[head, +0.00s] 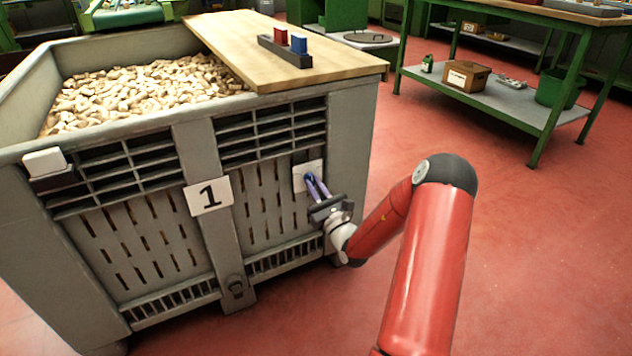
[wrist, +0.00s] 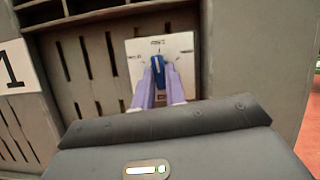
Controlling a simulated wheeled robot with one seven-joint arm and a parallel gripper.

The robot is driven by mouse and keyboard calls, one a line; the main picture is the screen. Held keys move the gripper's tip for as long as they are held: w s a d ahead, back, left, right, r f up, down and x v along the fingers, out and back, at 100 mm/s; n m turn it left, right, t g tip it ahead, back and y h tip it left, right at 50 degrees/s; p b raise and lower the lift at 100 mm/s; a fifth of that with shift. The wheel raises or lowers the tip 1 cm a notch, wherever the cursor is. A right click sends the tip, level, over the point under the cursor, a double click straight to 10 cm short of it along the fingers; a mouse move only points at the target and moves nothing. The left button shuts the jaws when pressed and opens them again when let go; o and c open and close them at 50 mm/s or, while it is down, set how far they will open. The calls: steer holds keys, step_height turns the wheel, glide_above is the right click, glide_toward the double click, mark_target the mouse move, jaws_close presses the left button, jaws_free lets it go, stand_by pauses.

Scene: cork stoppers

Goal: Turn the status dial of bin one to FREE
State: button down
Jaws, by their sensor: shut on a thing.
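Bin one is a large grey slatted crate full of corks; its bare front wall (head: 145,240) carries a white plate with the number 1 (head: 208,195). The status dial is a blue knob (wrist: 157,70) on a white square plate (wrist: 183,58) on the bin's front, right of the number plate. The dial plate also shows in the head view (head: 300,180). My gripper (wrist: 158,84) has its two purple fingers shut on the blue knob, one on each side. The knob stands about upright. The small lettering on the plate is too blurred to read.
A wooden board (head: 235,45) covers the bin's right part, with a dark holder (head: 285,52) bearing a red and a blue block. A green workbench (head: 500,95) with a cardboard box (head: 467,76) stands behind right.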

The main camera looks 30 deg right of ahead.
steer(key=shift+a+m+h+p, duration=0.1)
steer(key=shift+m+h+p, duration=0.3)
steer(key=shift+m, duration=0.5)
steer(key=c, duration=1.4)
jaws_free()
steer(key=shift+c, duration=0.2)
steer(key=shift+s+f, duration=0.1)
steer(key=v, duration=0.7)
steer(key=shift+s, duration=0.3)
steer(key=shift+f, duration=0.15)
